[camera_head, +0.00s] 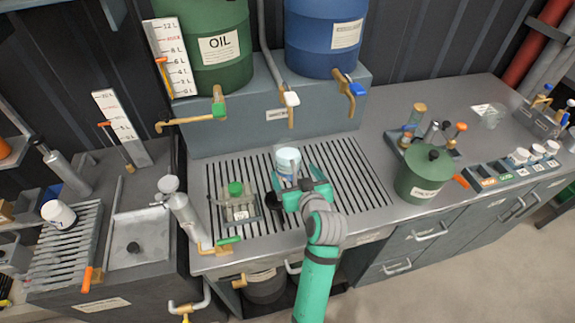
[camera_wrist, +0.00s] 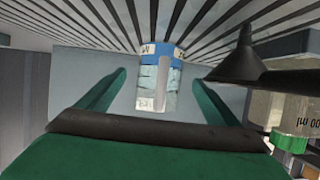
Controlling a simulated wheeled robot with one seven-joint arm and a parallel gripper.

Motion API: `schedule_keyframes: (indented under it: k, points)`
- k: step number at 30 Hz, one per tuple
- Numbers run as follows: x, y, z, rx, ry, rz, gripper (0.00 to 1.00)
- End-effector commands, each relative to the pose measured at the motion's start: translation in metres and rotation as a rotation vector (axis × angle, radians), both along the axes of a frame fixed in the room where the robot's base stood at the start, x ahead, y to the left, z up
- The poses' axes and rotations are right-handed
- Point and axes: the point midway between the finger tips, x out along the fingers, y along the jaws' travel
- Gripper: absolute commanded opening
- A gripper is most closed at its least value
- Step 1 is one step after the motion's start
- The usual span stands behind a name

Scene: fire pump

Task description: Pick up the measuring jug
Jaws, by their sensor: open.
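A clear, pale measuring jug (camera_head: 287,158) with a blue band stands on the slatted drain grate (camera_head: 352,178), below the drums. In the wrist view the jug (camera_wrist: 160,78) shows straight ahead, between my fingers, with its blue part at the top of its outline. My gripper (camera_head: 300,180) is open, close in front of the jug at its near side. The two green fingers (camera_wrist: 161,90) lie apart on either side of the jug in the picture. I cannot tell whether they touch it. The jug's lower part is partly hidden by my gripper in the head view.
A black funnel (camera_wrist: 240,62) is close by on the right in the wrist view, beside a green-capped bottle (camera_head: 235,188). Brass taps (camera_head: 219,104) hang over the grate's back. A green lidded pot (camera_head: 423,174) stands to the right. The right grate is clear.

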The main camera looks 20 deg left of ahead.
Motion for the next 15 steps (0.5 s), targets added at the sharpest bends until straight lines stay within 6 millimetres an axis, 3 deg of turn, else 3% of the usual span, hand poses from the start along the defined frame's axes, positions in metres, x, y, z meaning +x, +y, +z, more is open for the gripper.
schedule_keyframes:
  k: [8, 15]
  points:
    - [0.015, 0.012, -0.007, -0.001, 0.001, 0.001, 0.86]
    - [0.039, 0.03, -0.019, 0.0, 0.0, 0.001, 0.86]
